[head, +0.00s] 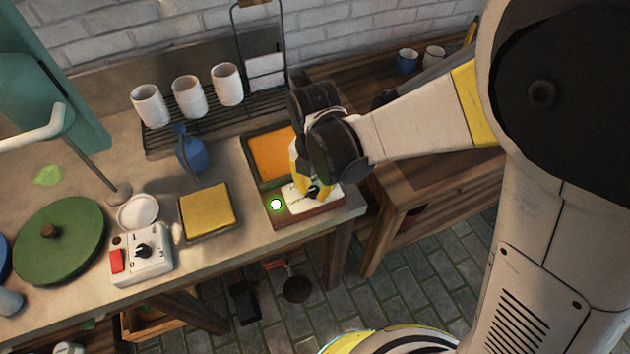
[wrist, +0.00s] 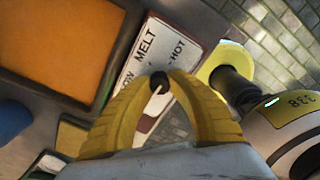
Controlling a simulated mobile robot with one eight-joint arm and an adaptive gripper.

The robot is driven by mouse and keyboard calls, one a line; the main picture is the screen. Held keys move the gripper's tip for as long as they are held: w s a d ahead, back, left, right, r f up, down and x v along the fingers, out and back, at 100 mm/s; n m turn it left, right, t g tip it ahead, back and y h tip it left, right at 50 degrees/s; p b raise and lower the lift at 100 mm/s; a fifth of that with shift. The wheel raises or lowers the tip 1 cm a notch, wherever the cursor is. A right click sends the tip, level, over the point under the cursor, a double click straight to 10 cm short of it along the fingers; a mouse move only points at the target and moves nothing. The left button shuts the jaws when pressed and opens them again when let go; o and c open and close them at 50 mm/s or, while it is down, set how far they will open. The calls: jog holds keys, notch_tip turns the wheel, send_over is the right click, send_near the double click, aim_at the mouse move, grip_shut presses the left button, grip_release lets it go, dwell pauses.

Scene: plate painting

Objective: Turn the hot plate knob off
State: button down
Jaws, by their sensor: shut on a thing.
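The hot plate (head: 250,166) sits near the right end of the counter, with an orange heating surface. The black knob (wrist: 158,80) has a white pointer mark, which points down-left in the wrist view. My gripper (head: 311,191) is over the panel, its yellow fingers shut on the knob. It also shows in the wrist view (wrist: 158,88). The fingers hide the sides of the knob and part of the label.
A yellow slab (head: 208,211) and a white control box (head: 142,262) with its own knob stand to the left. A blue bottle (head: 190,153) and a rack with white cups (head: 189,97) are behind. The counter's front and right edges are close to the panel.

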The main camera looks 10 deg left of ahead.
aim_at(315, 190)
jog(key=shift+n, duration=0.5)
jog(key=c, duration=1.2)
grip_release()
notch_tip(315, 190, up, 12)
